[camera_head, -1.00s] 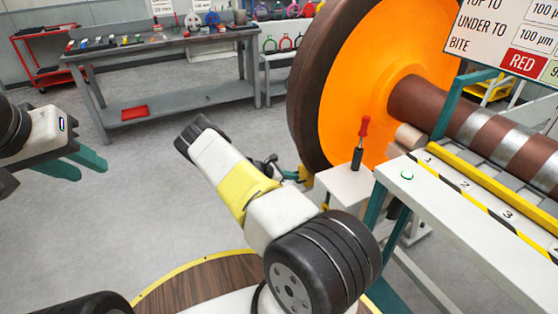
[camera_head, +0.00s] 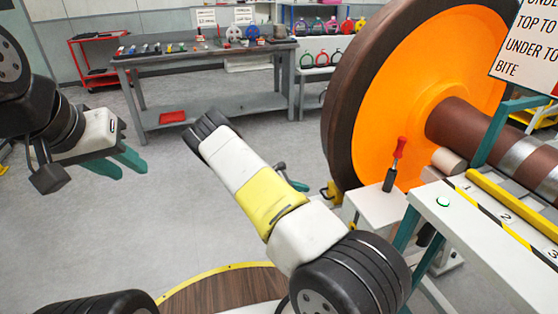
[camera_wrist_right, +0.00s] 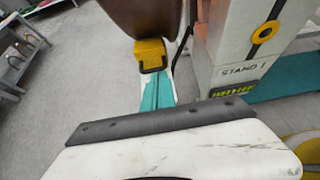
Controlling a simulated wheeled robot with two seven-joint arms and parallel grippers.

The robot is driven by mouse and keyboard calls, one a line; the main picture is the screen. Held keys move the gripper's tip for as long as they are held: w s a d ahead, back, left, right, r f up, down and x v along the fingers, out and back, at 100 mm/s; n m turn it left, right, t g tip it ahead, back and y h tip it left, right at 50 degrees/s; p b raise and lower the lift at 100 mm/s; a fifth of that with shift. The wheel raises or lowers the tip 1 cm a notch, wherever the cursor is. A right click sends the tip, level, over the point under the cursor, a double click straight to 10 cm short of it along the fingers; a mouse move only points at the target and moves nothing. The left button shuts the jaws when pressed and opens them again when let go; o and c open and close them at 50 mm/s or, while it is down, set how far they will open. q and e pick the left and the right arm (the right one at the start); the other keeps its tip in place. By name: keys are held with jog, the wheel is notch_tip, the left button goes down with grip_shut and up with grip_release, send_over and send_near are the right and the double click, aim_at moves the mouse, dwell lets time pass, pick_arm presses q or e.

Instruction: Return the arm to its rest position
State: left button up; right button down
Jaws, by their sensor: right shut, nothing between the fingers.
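My left gripper (camera_head: 117,163) is at the left of the head view, held above the open floor. Its two teal fingers are apart with nothing between them. My right arm reaches away from the lower middle, and its forearm hides most of my right gripper (camera_head: 297,185). In the right wrist view my right gripper (camera_wrist_right: 158,88) has its teal fingers together and empty. Their tips point toward a yellow and black block (camera_wrist_right: 151,55) below the brown wheel (camera_wrist_right: 145,18); I cannot tell whether they touch it.
The large orange-faced wheel (camera_head: 410,95) and the white stand (camera_head: 470,215) fill the right side. A red-handled tool (camera_head: 395,165) stands upright on a white box (camera_head: 377,208). A grey workbench (camera_head: 210,107) with tools and a red cart (camera_head: 80,60) are behind. Floor at left centre is clear.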

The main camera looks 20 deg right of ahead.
jog(key=shift+r, duration=0.1)
jog(key=s+a+r+m+y, duration=0.3)
jog(key=s+r+m, duration=0.1)
jog(key=r, duration=0.5)
jog(key=s+a+r+m+y, duration=0.3)
jog(key=s+r+m+y, duration=0.1)
jog(key=r, duration=0.6)
jog(key=s+a+r+m+y, duration=0.3)
jog(key=s+r+m, duration=0.15)
jog(key=r, duration=0.45)
jog(key=s+a+r+m+t+y, duration=0.2)
jog(key=s+a+r, duration=0.2)
jog(key=s+r, duration=0.3)
jog(key=s+a+r+m+t+y, duration=0.2)
jog(key=s+r, duration=0.6)
jog(key=s, duration=0.5)
jog(key=shift+s+a+m+t, duration=0.15)
jog(key=shift+a+m+t, duration=0.55)
jog(key=shift+a+m, duration=0.25)
